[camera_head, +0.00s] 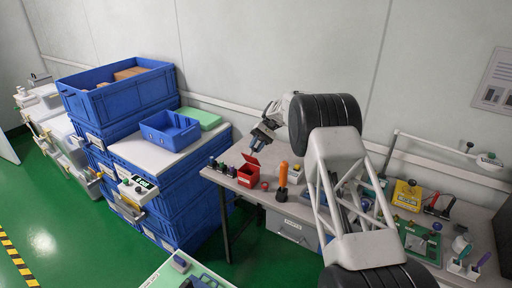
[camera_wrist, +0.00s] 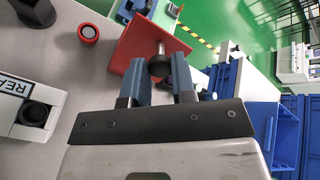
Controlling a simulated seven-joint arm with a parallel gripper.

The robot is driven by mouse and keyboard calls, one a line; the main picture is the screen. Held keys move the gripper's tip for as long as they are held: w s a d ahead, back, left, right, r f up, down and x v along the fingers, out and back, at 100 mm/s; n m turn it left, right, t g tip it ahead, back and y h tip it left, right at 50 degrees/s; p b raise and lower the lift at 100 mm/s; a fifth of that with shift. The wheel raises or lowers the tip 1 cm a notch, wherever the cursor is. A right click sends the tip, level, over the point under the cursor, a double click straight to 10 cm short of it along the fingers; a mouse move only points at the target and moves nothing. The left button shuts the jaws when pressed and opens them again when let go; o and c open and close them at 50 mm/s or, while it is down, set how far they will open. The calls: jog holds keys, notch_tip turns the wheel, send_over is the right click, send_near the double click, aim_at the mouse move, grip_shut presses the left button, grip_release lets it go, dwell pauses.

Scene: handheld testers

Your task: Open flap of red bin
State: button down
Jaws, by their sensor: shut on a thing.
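The red bin (camera_head: 248,176) stands on the grey workbench, a pale label on its front. Its red flap (camera_head: 251,160) is tilted up at the back of the bin, so the bin appears at least partly open. In the wrist view the red flap (camera_wrist: 128,45) fills the area beyond the fingers. A dark ball knob (camera_wrist: 159,66) on a metal stem stands out from it. My gripper (camera_wrist: 160,75) is shut on this knob, one finger on each side. In the head view my gripper (camera_head: 258,145) is just above the flap; the knob is too small to tell there.
Several dark small items (camera_head: 222,167) stand left of the bin. A red button (camera_head: 265,185) and an orange-handled tool (camera_head: 283,176) are to its right. Stacked blue crates (camera_head: 185,190) stand left of the bench. The wall is close behind.

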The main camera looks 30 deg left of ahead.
jog(key=c, duration=0.9)
grip_release()
jog(key=shift+c, duration=0.2)
jog(key=shift+r, duration=0.1)
jog(key=s+d+r, duration=0.4)
jog(key=s+d, duration=0.6)
jog(key=s, duration=0.1)
jog(key=shift+s+d+r, duration=0.35)
jog(key=shift+s+d, duration=0.05)
